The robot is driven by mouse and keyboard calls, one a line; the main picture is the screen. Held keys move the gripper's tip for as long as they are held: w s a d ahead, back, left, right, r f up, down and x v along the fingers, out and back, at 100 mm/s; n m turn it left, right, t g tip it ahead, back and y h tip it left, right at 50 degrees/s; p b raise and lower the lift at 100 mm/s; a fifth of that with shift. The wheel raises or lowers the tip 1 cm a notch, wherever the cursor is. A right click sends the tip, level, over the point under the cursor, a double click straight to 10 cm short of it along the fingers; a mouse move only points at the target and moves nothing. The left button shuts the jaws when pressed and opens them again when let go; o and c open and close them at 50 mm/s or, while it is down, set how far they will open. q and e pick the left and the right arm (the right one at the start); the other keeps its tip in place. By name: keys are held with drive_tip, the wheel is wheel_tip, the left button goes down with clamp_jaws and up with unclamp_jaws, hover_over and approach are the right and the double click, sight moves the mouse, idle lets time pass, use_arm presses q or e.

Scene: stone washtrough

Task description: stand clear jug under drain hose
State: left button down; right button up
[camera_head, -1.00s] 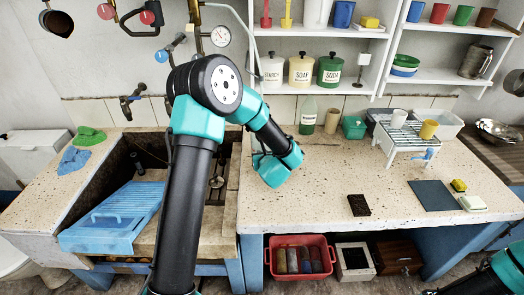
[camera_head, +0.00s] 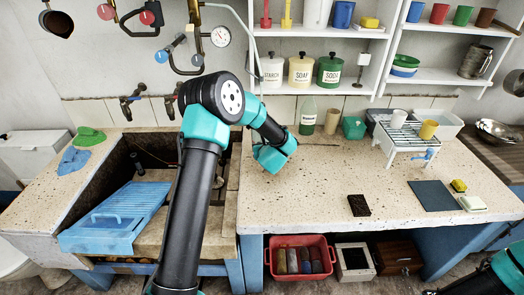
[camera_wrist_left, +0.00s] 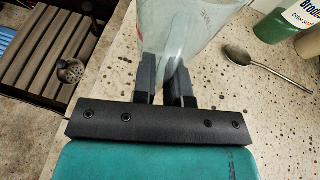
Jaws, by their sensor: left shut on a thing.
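A clear jug (camera_wrist_left: 190,30) shows in the left wrist view, held between the two dark fingers of my left gripper (camera_wrist_left: 167,82). Its upper part runs out of the top of that picture. In the head view my left arm hides the jug and the fingers; the teal wrist is over the back left of the speckled counter (camera_head: 330,185). A pale hose (camera_head: 240,22), likely the drain hose, curves down the wall behind my left arm; its lower end is close to the arm. Of my right arm only a part shows at the bottom right corner, without its fingers.
A green bottle (camera_head: 308,115) and a spoon (camera_wrist_left: 268,64) are near my left gripper. The stone trough (camera_head: 30,215) with a blue washboard (camera_head: 115,220) is at the left. A dish rack (camera_head: 405,135) stands at the right. The counter's middle front is mostly clear.

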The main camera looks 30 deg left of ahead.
use_arm(q)
drive_tip(key=shift+f, duration=1.1)
drive_tip(key=c, duration=1.1)
unclamp_jaws()
drive_tip(key=shift+c, duration=0.2)
drive_tip(key=shift+r, duration=0.1)
drive_tip(key=shift+s+d+r, duration=0.1)
drive_tip(key=shift+r, duration=0.05)
drive_tip(key=v, duration=1.1)
drive_tip(key=shift+s+d, duration=0.2)
drive_tip(key=shift+s, duration=0.1)
